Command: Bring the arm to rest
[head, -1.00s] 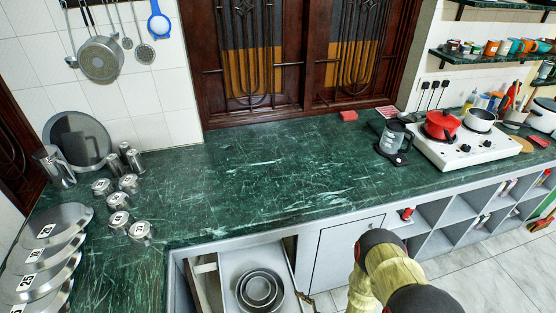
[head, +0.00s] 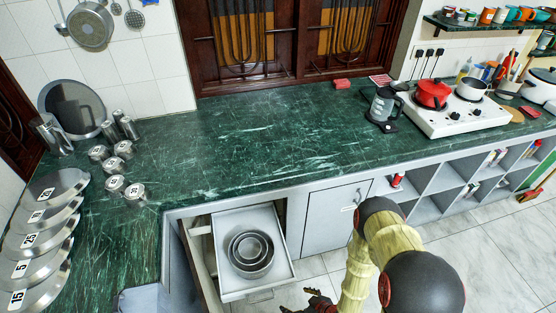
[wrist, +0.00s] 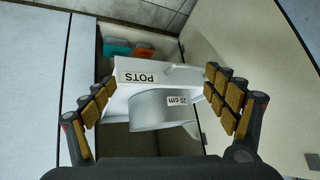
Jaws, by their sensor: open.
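My arm (head: 372,255) reaches down at the lower right of the head view, in front of the counter. My gripper shows partly at the bottom edge of the head view (head: 318,301). In the wrist view my gripper (wrist: 158,88) has its two padded fingers spread wide, with nothing held between them. Beyond the fingers is a pale tray or drawer labelled "POTS" (wrist: 152,75) and a metal pot labelled "20 cm" (wrist: 150,112). Both look apart from the fingers, though the exact gap cannot be told.
A pulled-out drawer (head: 281,269) below the counter holds nested round pots (head: 250,252). A closed cabinet door (head: 330,220) is to its right. Tiled floor (head: 480,255) lies clear at the right. The green counter (head: 250,140) has a wide bare middle.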

